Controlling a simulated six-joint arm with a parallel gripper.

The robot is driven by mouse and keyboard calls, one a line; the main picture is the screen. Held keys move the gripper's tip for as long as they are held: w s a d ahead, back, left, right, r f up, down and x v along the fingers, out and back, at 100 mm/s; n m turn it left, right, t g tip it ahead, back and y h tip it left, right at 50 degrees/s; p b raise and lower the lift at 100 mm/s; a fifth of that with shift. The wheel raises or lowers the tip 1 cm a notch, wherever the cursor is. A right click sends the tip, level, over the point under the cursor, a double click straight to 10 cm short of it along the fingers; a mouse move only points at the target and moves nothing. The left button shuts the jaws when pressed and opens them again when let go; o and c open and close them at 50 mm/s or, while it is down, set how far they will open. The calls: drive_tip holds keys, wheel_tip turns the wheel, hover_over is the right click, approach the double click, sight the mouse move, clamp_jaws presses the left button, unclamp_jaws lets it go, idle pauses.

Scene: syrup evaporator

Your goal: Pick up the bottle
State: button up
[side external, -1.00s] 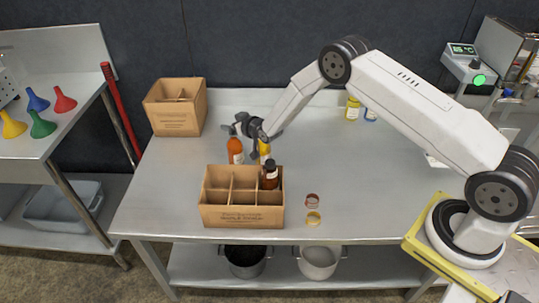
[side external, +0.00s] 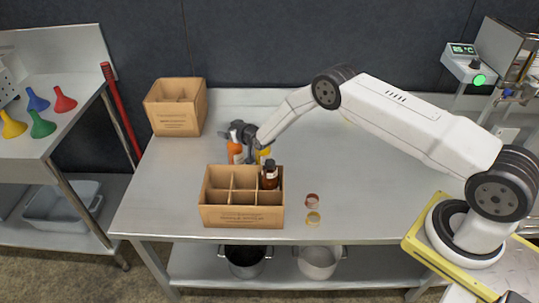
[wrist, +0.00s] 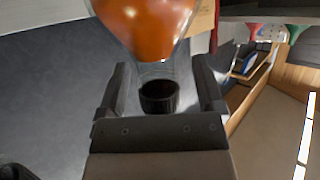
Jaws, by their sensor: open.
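An orange bottle (side external: 236,152) stands on the steel table just behind the open crate. In the wrist view, its orange body (wrist: 148,22) fills the top, with a clear neck and a dark cap (wrist: 159,97) between my fingers. My gripper (wrist: 162,82) is open, one finger on each side of the neck and cap, with visible gaps. In the side view, my gripper (side external: 240,134) is at the bottle's upper end and hides its top. A yellow bottle (side external: 263,156) stands to its right, partly hidden. A dark amber bottle (side external: 270,180) stands in a back-right compartment of the crate.
The divided cardboard crate (side external: 242,215) is close in front, its other compartments looking empty. Another cardboard box (side external: 177,122) stands at the back left. The table's right side is largely clear.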

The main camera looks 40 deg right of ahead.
idle(0.4)
clamp_jaws()
idle(1.2)
drive_tip(key=shift+r, duration=0.1)
